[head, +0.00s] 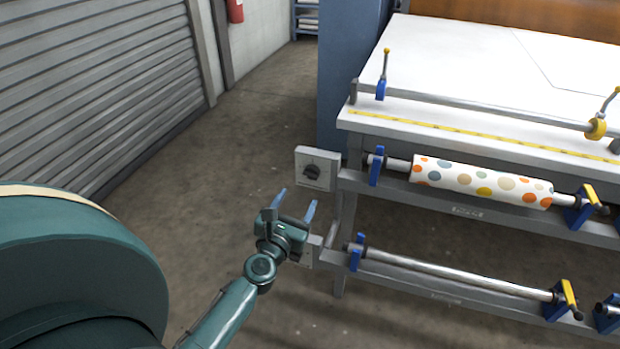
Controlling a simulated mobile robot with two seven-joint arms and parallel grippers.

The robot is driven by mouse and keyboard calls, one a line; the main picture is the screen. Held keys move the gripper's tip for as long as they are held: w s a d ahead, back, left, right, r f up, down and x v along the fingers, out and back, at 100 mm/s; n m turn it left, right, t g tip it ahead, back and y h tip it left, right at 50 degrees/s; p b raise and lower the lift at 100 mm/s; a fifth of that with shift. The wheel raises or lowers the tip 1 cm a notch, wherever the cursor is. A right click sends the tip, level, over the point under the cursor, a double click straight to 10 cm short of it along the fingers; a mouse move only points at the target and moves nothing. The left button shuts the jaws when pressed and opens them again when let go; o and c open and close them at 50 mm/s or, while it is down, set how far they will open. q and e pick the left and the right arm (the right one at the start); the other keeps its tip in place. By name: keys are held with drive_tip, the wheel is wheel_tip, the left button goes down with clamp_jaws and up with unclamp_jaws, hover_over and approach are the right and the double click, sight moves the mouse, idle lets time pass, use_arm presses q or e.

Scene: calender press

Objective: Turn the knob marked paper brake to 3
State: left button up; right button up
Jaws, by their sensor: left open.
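A dark round knob (311,172) sits on a light grey square plate (326,159) at the left end of the press table's upper rail. Its markings are too small to read. A second grey plate (308,256) is lower down, at the left end of the lower bar, mostly hidden behind my left gripper. My left gripper (295,202) is open and empty, its two blue fingers apart and pointing up toward the upper plate. In the picture the fingertips are just below the upper knob; no contact shows. My right gripper is not in view.
The white press table (470,70) fills the right side. A dotted paper roll (480,182) lies on the upper bar, and a bare metal bar (450,272) is below. A roller shutter (95,80) is on the left. The floor between is clear.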

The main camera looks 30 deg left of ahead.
sight(309, 177)
use_arm(q)
drive_tip(key=x, duration=0.7)
drive_tip(key=shift+w, duration=0.4)
drive_tip(key=shift+w+a, duration=0.15)
drive_tip(key=shift+w, duration=0.3)
drive_tip(key=shift+c, duration=0.6)
drive_tip(key=c, duration=0.9)
